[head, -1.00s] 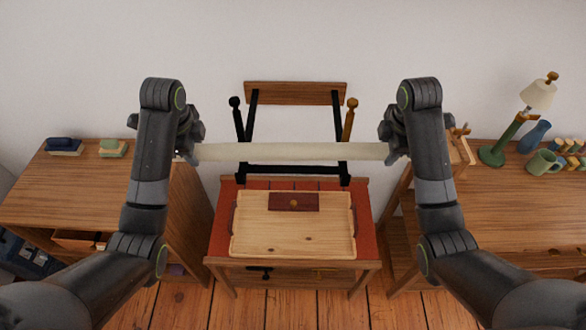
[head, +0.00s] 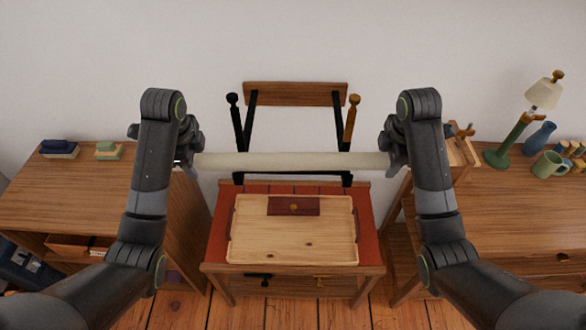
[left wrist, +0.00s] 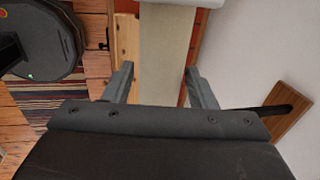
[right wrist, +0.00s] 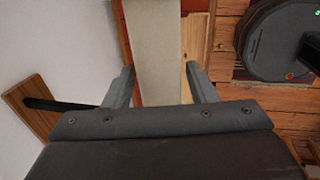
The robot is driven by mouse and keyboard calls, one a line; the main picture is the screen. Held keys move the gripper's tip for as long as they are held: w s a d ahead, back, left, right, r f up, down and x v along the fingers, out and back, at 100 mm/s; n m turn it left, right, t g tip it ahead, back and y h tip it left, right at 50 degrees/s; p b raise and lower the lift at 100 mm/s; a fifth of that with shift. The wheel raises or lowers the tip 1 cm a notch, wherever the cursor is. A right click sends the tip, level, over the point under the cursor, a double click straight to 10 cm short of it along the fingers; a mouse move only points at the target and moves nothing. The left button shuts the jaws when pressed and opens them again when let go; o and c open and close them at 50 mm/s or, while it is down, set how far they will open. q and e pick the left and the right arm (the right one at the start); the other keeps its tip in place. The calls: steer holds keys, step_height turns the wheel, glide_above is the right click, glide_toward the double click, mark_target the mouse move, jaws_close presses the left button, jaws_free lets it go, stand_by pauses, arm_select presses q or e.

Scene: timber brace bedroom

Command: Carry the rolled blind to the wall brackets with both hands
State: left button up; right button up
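The pale rolled blind (head: 292,161) hangs level in the air between my grippers. My left gripper (head: 192,161) is shut around its left end; my right gripper (head: 393,161) is shut around its right end. The blind passes between the fingers in the left wrist view (left wrist: 165,75) and the right wrist view (right wrist: 155,75). The wall brackets are black arms (head: 248,118) (head: 339,118) on a wooden wall board (head: 295,94). In the head view the blind crosses in front of their lower parts, partly hiding them. I cannot tell whether it touches them.
Below stands a red-topped bench (head: 219,225) with a wooden tray (head: 290,240) and a dark red box (head: 293,206). A black post (head: 236,125) and a wooden post (head: 351,122) flank the brackets. A cabinet (head: 90,190) stands left; a desk (head: 510,215) with lamp (head: 543,92) and mug (head: 549,164) stands right.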

arm_select(q)
steer(key=shift+o, duration=1)
steer(key=shift+r, duration=0.1)
arm_select(e)
steer(key=shift+o, duration=1)
steer(key=shift+s, duration=0.1)
steer(key=shift+a, duration=0.1)
steer(key=shift+r, duration=0.1)
